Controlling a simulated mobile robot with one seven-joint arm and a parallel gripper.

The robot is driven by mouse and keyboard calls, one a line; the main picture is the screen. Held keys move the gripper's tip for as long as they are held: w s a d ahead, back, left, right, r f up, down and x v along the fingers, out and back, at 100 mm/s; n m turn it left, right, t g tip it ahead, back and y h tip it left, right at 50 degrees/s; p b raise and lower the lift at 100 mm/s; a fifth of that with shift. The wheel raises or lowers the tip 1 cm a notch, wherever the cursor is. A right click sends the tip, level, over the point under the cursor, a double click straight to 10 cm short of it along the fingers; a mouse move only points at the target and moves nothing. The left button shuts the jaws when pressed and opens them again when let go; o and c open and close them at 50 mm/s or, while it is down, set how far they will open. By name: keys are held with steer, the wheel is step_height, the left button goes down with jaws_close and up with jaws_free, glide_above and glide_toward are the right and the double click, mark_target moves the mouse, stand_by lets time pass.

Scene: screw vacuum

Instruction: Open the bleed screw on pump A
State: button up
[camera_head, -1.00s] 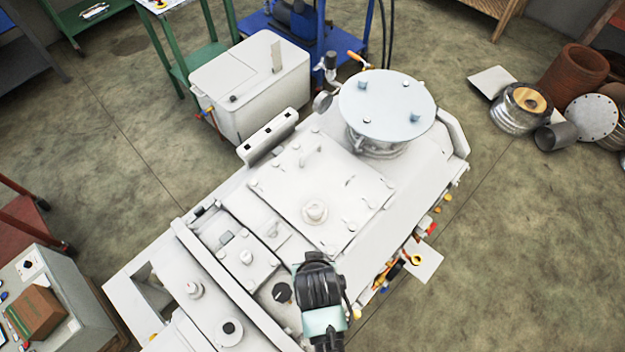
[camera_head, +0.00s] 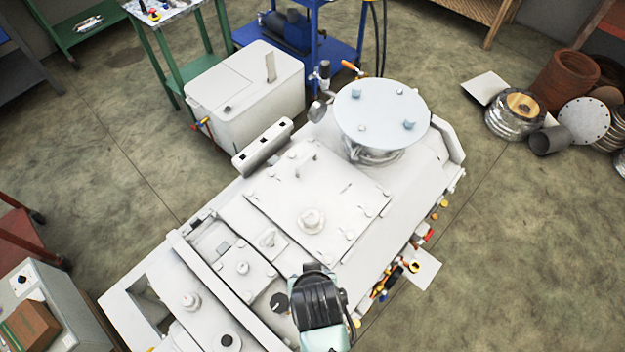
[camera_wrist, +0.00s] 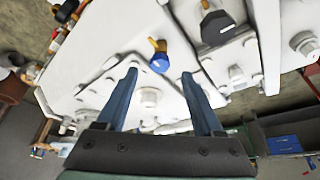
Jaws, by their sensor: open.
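The large white pump body (camera_head: 365,240) fills the middle of the head view. My gripper is over its near edge there, and my dark wrist (camera_head: 318,297) hides part of the top and the fingertips. In the wrist view my gripper (camera_wrist: 159,73) is open, with two blue fingers apart and nothing between them. A blue knob with a brass end (camera_wrist: 160,61) shows just beyond the fingertips, apart from them. A dark hexagonal knob (camera_wrist: 217,26) is to its right. I cannot tell which fitting is the bleed screw, and no pump A label is readable.
A round light disc (camera_head: 382,112) stands on the pump's far end. Coloured fittings (camera_head: 405,265) line its right side. A white tank (camera_head: 245,90) stands behind left. Pipes and flanges (camera_head: 545,110) lie on the floor at right. The right floor is otherwise mostly clear.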

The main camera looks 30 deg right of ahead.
steer(key=v, duration=0.9)
steer(key=shift+r+b, duration=0.25)
steer(key=shift+b, duration=0.05)
steer(key=shift+s, duration=0.1)
